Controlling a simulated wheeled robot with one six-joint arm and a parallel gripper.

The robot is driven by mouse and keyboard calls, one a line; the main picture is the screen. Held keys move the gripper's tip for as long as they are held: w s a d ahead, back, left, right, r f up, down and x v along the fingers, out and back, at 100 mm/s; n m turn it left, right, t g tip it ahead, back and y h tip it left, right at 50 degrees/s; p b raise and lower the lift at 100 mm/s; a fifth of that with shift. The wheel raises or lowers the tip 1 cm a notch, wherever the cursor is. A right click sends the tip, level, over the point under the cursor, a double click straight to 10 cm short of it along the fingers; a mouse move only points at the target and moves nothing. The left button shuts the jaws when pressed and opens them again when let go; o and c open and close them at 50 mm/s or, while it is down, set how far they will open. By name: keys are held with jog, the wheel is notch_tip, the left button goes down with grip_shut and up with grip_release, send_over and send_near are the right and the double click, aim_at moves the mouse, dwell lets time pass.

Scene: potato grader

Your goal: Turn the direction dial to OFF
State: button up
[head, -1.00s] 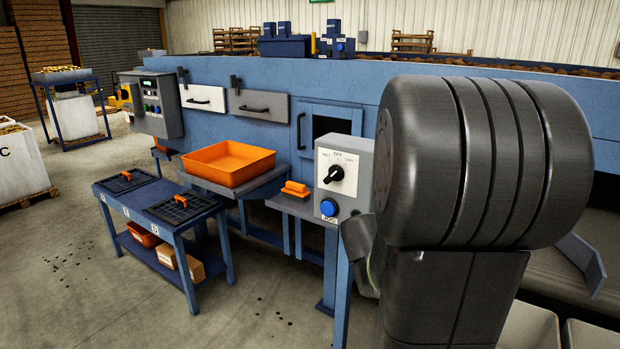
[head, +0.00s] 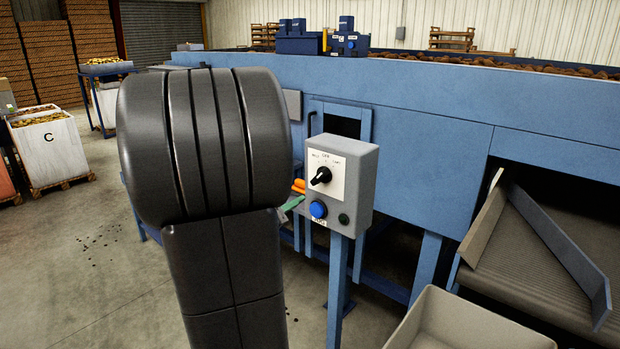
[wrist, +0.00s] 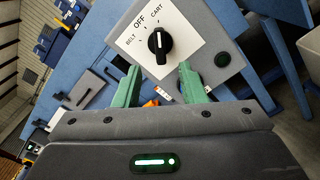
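The direction dial (head: 321,176) is a black knob on a white plate (head: 325,171) on the front of a grey control box (head: 361,182). In the wrist view the dial (wrist: 159,45) sits ahead of my gripper, and its white mark points up toward the CART label, with OFF to the left of that and BELT further left. My gripper (wrist: 160,68) is open, with its two green fingers apart and nothing between them. The fingertips are just below the dial in that view; I see no contact. In the head view my arm hides most of the gripper; a green finger shows left of the box.
A blue button (head: 318,209) and a dark green button (head: 343,219) sit below the dial. The box stands on a blue post (head: 337,280) before the blue machine (head: 430,150). A pale bin (head: 450,325) is at lower right. Floor at left is open.

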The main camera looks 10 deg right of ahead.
aim_at(317, 178)
jog(key=p+x, duration=0.1)
jog(key=x, duration=0.8)
jog(key=shift+p, duration=0.35)
jog(key=shift+a, duration=0.1)
jog(key=shift+c, duration=0.5)
grip_shut()
